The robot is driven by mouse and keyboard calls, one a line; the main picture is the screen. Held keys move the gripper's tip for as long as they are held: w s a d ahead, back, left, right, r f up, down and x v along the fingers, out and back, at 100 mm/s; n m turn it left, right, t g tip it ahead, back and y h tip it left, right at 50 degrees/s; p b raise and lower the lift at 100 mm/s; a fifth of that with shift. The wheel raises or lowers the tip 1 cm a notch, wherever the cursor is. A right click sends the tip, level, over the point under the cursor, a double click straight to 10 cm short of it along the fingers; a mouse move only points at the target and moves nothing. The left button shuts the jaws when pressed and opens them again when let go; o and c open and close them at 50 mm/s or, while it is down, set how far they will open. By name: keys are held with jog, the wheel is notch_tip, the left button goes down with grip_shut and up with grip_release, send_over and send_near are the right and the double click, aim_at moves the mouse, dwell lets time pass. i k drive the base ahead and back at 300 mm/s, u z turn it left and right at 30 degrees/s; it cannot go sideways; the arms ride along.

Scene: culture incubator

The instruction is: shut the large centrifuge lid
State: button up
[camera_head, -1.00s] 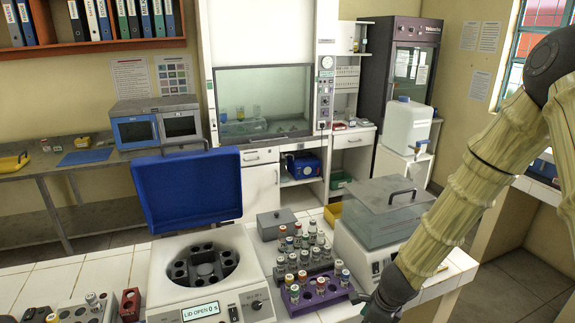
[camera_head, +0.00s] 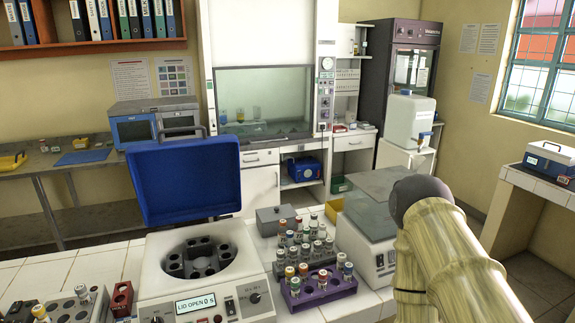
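The large centrifuge (camera_head: 156,289) stands on the white tiled bench at the lower middle, its display reading "LID OPEN 0 s". Its blue lid (camera_head: 186,178) stands raised at the back of the body, with a dark handle at its top edge. The round bowl with the dark rotor (camera_head: 196,257) is uncovered. My arm comes in at the lower right, in front of the bench, and hides part of the grey-lidded device. My gripper is out of view, so its opening cannot be seen.
A purple rack with capped tubes (camera_head: 318,288) and a grey tube rack (camera_head: 304,246) stand right of the centrifuge. A grey-lidded bench device (camera_head: 362,232) is further right. Another tube rack (camera_head: 76,312) stands at lower left. A small grey box (camera_head: 276,219) sits behind the tubes.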

aim_at(174, 181)
jog(key=z, duration=2.45)
jog(key=k, duration=1.05)
jog(key=u, duration=2.5)
